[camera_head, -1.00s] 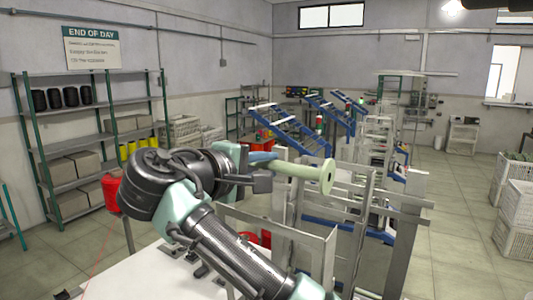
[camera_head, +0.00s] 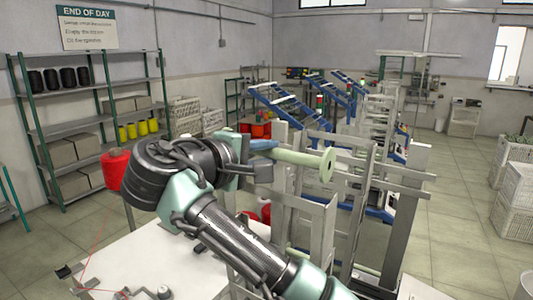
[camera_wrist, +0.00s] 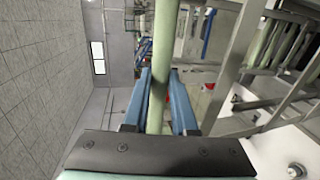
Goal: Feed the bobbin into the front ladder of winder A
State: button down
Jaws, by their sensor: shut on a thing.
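The bobbin (camera_head: 298,157) is a pale green tube with a round flange at its right end. My gripper (camera_head: 263,147) is shut on its left part and holds it in the air, roughly level in the head view. In the wrist view, the blue fingers of my gripper (camera_wrist: 164,100) clasp the bobbin (camera_wrist: 162,60) from both sides. The grey metal frame of a winder's ladder (camera_head: 350,210) stands beside and below the bobbin's flanged end. I see no lettering on it. I cannot tell whether the bobbin touches the ladder.
Several pale green bobbins (camera_wrist: 287,42) sit in a rack at the right of the wrist view. A white tabletop (camera_head: 175,270) is below my arm. Blue slanted frames (camera_head: 290,107) stand behind. A shelf (camera_head: 85,125) is at left, white crates (camera_head: 515,195) at right.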

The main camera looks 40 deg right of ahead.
jog(key=shift+f, duration=0.1)
notch_tip(320, 180, down, 6)
jog(key=b, duration=0.5)
jog(key=shift+d, duration=0.15)
jog(key=shift+w+d+f+b, duration=0.1)
jog(key=shift+f+b, duration=1.05)
jog(key=shift+f, duration=0.3)
jog(key=shift+d+f+b, duration=0.1)
jog(key=shift+f+b, duration=1)
jog(key=shift+f, duration=0.35)
notch_tip(320, 180, down, 6)
jog(key=b, duration=0.4)
jog(key=shift+d, duration=0.15)
notch_tip(320, 180, down, 4)
jog(key=b, duration=0.3)
jog(key=shift+d+f, duration=0.1)
